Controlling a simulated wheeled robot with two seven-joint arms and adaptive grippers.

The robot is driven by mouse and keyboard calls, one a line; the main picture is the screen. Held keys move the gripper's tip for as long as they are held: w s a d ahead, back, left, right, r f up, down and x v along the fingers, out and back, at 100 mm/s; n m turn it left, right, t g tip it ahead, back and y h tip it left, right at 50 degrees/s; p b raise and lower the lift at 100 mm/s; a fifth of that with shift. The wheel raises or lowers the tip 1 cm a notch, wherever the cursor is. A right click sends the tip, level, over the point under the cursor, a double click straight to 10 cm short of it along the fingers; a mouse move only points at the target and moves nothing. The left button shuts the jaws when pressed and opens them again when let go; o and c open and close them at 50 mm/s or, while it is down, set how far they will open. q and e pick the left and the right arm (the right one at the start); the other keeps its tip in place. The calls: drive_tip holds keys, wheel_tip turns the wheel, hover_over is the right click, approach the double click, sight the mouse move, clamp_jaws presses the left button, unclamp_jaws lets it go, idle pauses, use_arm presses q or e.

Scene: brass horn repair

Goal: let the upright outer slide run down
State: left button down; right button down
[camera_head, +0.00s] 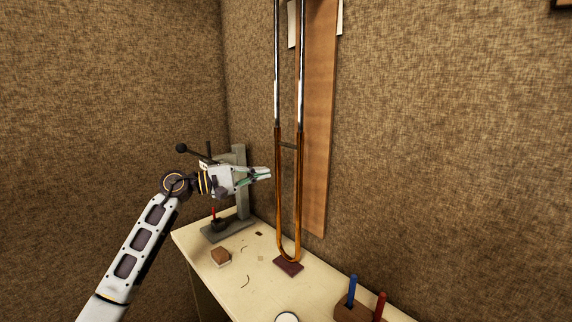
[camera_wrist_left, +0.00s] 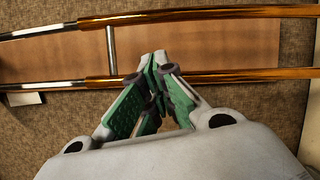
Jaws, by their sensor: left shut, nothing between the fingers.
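The brass outer slide (camera_head: 279,205) stands upright in the head view, its bow (camera_head: 288,258) low over a dark red pad (camera_head: 288,265) on the bench. The silvery inner tubes (camera_head: 277,65) run up out of it. A cross brace (camera_head: 288,145) joins its two legs near the top. My left gripper (camera_head: 269,174) is shut and empty, just left of the slide. In the left wrist view the closed fingertips (camera_wrist_left: 160,60) point at the near brass leg (camera_wrist_left: 215,76), with the brace (camera_wrist_left: 112,50) beyond. Whether they touch the leg I cannot tell. My right gripper is not in view.
A wooden board (camera_head: 320,130) hangs on the wall behind the slide. A grey press stand (camera_head: 241,185) is behind my left gripper. A small block (camera_head: 221,257) lies on the bench (camera_head: 250,280). A wooden holder (camera_head: 352,309) with blue and red handles stands at front right.

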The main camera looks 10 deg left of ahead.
use_arm(q)
drive_tip(key=s+d+f+n+g+h+b, duration=0.15)
drive_tip(key=s+d+f, duration=0.25)
drive_tip(key=f, duration=0.4)
drive_tip(key=s+d+f+n+t+h, duration=0.1)
drive_tip(key=s+d+f+n, duration=0.15)
drive_tip(key=f, duration=0.55)
drive_tip(key=a+r+n+t+y, duration=0.4)
drive_tip(key=r+n+t, duration=0.6)
drive_tip(key=n, duration=0.6)
drive_tip(key=shift+w+a+t, duration=0.15)
drive_tip(key=shift+w+t, duration=0.2)
drive_tip(key=shift+t, duration=0.3)
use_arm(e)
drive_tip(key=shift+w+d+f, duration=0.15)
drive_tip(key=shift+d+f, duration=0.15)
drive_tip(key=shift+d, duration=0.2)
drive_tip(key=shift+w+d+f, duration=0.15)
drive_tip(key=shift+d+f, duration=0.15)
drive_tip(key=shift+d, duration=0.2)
use_arm(q)
drive_tip(key=shift+w+r, duration=0.1)
